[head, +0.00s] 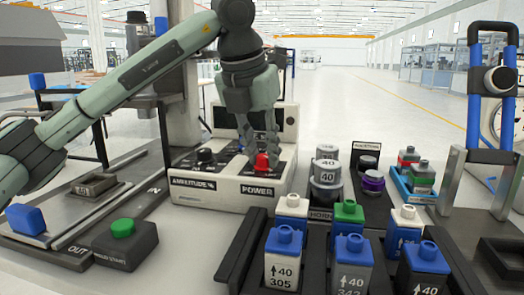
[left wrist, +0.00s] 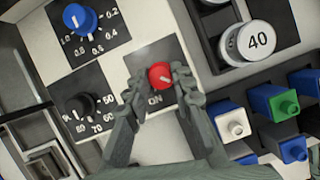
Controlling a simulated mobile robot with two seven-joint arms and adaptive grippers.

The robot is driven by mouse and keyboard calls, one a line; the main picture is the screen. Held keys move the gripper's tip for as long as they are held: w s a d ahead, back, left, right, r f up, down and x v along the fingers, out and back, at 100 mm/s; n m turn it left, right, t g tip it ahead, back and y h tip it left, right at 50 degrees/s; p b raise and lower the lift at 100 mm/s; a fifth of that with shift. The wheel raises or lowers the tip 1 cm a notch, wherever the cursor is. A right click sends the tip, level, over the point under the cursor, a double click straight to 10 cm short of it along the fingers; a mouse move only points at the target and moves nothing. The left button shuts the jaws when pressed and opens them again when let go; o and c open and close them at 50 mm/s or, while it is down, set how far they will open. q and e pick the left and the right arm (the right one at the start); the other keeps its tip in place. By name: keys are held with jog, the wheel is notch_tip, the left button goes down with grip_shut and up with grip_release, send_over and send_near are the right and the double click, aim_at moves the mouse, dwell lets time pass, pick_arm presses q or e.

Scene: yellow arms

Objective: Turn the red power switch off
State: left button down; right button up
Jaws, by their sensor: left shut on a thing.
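The red power switch (head: 261,162) is a round knob on the sloped front of a white control box (head: 215,195), above the word POWER. In the left wrist view the red switch (left wrist: 160,73) sits on a dark square plate with ON printed beside it. A pale line marks its face; its exact setting is hard to read. My left gripper (head: 259,148) reaches down from above, and its fingers are closed around the knob. The left wrist view shows the fingertips (left wrist: 158,84) on either side of the knob. My right gripper is in neither view.
A black amplitude knob (head: 206,156) and a blue knob (left wrist: 80,19) share the panel. Silver weights (head: 327,172) stand just right of the box. A rack of blue, white and green-capped bottles (head: 283,262) is in front. A green button (head: 122,228) is at left.

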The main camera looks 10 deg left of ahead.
pick_arm(q)
jog(key=c, duration=1.3)
grip_release()
jog(key=v, duration=1.2)
